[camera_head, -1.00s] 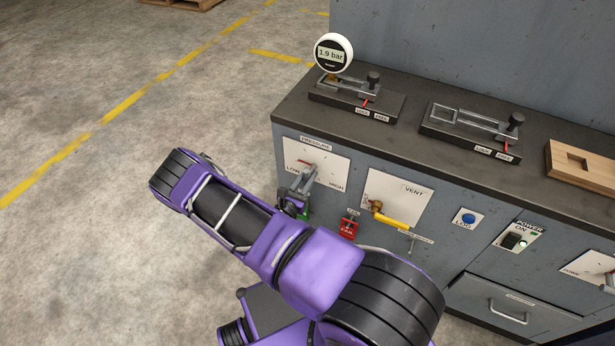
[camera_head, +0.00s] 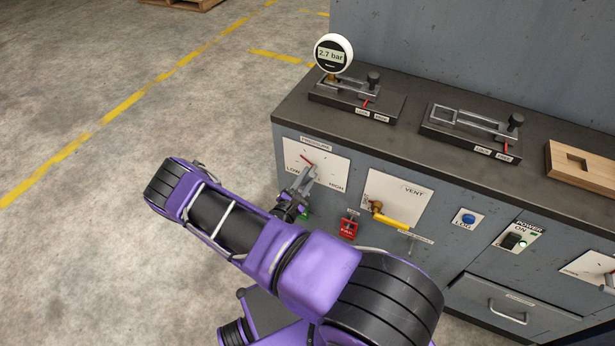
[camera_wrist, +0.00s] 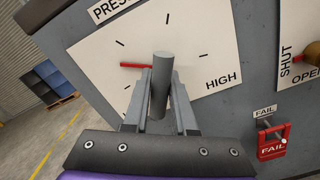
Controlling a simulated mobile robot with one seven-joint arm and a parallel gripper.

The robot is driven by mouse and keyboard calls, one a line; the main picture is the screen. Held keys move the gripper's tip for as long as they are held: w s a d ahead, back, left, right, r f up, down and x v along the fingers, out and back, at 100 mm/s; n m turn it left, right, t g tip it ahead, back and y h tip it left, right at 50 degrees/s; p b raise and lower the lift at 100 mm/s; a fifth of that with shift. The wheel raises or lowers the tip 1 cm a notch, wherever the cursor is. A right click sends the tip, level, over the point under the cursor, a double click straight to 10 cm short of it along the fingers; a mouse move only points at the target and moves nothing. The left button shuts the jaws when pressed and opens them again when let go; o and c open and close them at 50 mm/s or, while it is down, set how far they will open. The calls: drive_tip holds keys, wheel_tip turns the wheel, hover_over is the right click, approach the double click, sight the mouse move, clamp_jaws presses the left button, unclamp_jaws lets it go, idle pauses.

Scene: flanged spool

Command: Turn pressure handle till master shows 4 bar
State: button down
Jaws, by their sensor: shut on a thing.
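The master gauge (camera_head: 333,54) is a round white-rimmed display on the bench's left end and reads 2.7 bar. The pressure handle (camera_wrist: 161,82) is a grey post on the white pressure plate (camera_wrist: 205,40), with a red pointer (camera_wrist: 135,65) aimed left in the wrist view. My gripper (camera_wrist: 161,105) is shut on the handle, one finger on each side. In the head view, my gripper (camera_head: 301,187) reaches the pressure plate (camera_head: 331,167) from below, and the arm hides part of the cabinet front. The handle's base is partly hidden by the fingers.
Right of the pressure plate are the vent plate with a yellow lever (camera_head: 392,220), a red FAIL tag (camera_head: 348,229), a blue LOG button (camera_head: 468,218) and a lit power switch (camera_head: 511,241). Two clamp fixtures stand on the bench top (camera_head: 413,146). Open floor lies left.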

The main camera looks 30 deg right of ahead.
drive_tip(key=m, duration=0.3)
drive_tip(key=shift+m+p, duration=0.6)
drive_tip(key=shift+m, duration=1.4)
drive_tip(key=c, duration=0.8)
unclamp_jaws()
drive_tip(key=shift+o, duration=0.2)
drive_tip(key=v, duration=1.7)
drive_tip(key=shift+a+b, duration=0.2)
drive_tip(key=shift+b, duration=0.1)
drive_tip(key=shift+s, duration=0.15)
